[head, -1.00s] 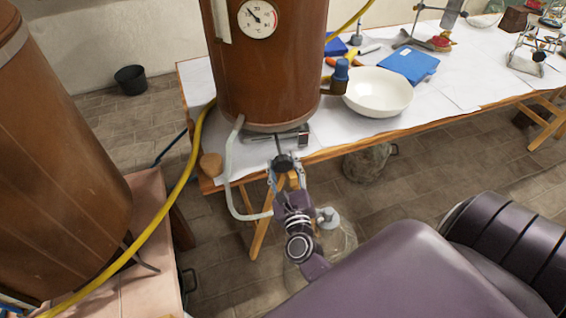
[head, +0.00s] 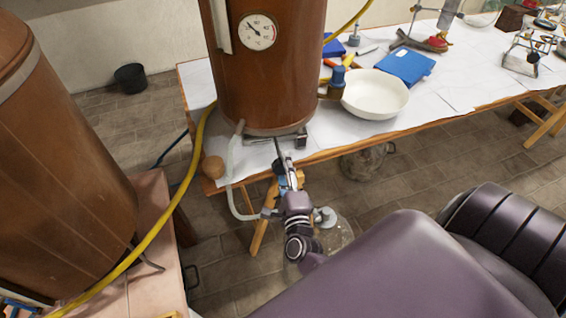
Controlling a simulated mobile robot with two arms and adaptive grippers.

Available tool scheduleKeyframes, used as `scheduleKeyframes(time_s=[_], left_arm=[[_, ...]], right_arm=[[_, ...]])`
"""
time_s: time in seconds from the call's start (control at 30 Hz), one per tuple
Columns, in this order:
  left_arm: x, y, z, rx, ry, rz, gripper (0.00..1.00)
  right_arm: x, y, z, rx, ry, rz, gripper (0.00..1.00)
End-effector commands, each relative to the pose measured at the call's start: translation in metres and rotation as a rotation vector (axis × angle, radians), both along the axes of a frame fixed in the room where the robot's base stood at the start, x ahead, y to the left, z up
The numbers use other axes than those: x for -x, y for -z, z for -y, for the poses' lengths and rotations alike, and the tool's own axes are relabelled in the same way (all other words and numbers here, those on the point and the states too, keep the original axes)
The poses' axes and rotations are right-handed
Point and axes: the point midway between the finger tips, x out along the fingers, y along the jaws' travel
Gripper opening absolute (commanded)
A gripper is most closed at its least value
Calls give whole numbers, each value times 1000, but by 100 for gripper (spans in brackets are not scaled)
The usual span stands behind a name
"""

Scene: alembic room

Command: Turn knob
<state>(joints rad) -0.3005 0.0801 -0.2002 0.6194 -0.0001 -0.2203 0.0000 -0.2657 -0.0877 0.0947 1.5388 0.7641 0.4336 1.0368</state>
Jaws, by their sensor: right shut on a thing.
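A copper-brown boiler vessel (head: 268,90) with a round white dial stands at the left end of the table. A thin stem (head: 278,147) comes out from under its front edge toward me, and the dark knob on its end is mostly hidden by my fingers. My right gripper (head: 284,169) reaches up from the lower middle and is shut on the knob, with its fingers turned one above the other. My left gripper is not in view.
A pale bent tube (head: 230,172) hangs just left of my right gripper. A white bowl (head: 375,94) and a blue box (head: 405,66) are on the table (head: 455,92). A second brown vessel (head: 60,170) with a yellow hose (head: 160,251) is at left. A glass vessel stands below my gripper.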

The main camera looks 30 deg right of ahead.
Motion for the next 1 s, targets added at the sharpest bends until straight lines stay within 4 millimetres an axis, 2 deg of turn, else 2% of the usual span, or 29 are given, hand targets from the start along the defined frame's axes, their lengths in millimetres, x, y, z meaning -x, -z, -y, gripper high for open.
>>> scheduleKeyframes(time_s=[1.0], left_arm=[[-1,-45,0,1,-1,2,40]], right_arm=[[-1,-7,0,873,2,-378,17]])
